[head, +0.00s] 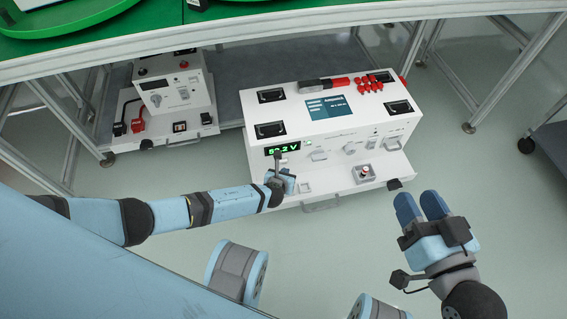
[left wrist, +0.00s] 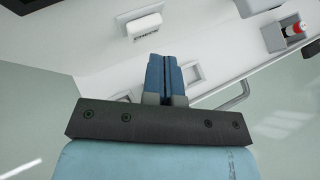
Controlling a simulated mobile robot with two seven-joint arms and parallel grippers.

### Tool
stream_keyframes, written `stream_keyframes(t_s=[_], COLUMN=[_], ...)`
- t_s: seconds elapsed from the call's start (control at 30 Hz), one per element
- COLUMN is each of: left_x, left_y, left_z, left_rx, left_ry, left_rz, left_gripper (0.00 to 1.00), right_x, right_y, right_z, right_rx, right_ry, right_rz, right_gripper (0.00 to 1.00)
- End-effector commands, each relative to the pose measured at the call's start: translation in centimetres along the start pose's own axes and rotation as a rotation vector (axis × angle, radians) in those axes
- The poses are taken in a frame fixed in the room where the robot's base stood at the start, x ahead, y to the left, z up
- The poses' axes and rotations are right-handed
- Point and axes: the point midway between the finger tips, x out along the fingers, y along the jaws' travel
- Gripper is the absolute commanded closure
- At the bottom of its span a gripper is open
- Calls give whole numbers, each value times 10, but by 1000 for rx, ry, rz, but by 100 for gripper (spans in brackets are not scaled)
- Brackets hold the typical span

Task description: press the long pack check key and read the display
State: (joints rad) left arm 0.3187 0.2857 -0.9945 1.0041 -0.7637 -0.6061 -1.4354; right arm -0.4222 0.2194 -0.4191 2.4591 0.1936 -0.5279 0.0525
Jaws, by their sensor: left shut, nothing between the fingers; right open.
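The long white pack (head: 335,125) stands on the floor in front of the table frame. Its green-lit display (head: 283,149) shows digits ending in ".2 V"; the first looks like 5 and the second is unclear behind my wrist parts. My left gripper (head: 287,182) is shut and empty, at the pack's front ledge below the display. In the left wrist view its fingertips (left wrist: 165,72) are over the ledge beside a square frame (left wrist: 192,73). My right gripper (head: 422,206) is open and empty, right of the pack's front.
Table legs flank the pack; the floor at front right is clear.

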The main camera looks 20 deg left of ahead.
Motion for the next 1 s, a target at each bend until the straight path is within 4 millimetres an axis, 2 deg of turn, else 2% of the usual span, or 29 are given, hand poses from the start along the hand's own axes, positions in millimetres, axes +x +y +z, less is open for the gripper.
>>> stream_keyframes(t_s=[0.53, 1.0], left_x=[5, 6], left_y=[4, 5], left_z=[4, 5], left_rx=[0, 0], left_ry=[0, 0], left_rz=[1, 0], left_gripper=[100, 100], right_x=[3, 1], right_y=[1, 0], right_z=[-8, -3], right_rx=[-10, -3], right_ry=[17, 5], right_rz=[-2, -1], right_gripper=[56, 56])
